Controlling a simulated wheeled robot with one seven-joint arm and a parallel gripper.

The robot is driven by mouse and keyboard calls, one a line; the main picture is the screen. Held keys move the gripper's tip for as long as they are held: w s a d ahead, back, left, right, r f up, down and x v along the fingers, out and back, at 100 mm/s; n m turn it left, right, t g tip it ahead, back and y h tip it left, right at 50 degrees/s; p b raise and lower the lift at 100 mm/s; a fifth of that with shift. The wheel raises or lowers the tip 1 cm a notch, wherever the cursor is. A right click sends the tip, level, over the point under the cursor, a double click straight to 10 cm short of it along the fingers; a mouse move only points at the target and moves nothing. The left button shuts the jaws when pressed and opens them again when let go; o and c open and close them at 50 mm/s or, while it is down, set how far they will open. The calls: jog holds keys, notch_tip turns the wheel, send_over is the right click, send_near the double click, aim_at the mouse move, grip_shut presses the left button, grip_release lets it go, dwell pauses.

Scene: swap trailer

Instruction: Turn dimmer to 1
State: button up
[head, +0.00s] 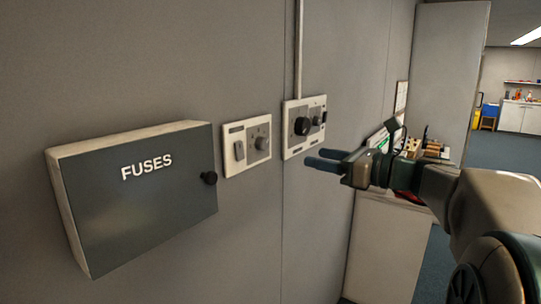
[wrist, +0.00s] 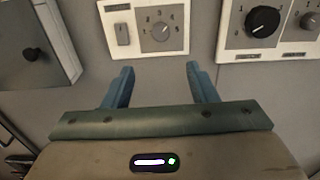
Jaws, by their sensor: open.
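No label in view says dimmer. A white-framed panel on the wall (head: 227,130) holds a rocker switch (wrist: 123,34) and a small grey knob (wrist: 160,32) ringed by numbers; it also shows in the head view (head: 262,143). A second panel to its right holds a larger black knob (wrist: 262,21) with a white pointer mark, and a smaller dark knob (wrist: 309,20). The grey knob's exact setting is too small to read. My gripper (wrist: 159,68) is open and empty. In the head view my gripper (head: 322,158) is in front of the wall, below the right panel, apart from the knobs.
A grey fuse box (head: 140,200) with a black knob (head: 209,178) juts from the wall at left. A conduit (head: 299,50) runs up from the right panel. A white cabinet (head: 385,245) with items on top stands beyond my gripper.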

aim_at(266, 145)
jog(key=x, duration=0.4)
jog(key=p+x, duration=0.1)
jog(key=x, duration=0.4)
jog(key=p+x, duration=0.1)
jog(key=x, duration=0.3)
jog(key=shift+w+a+r, duration=0.25)
jog(key=shift+w, duration=0.05)
jog(key=c, duration=1)
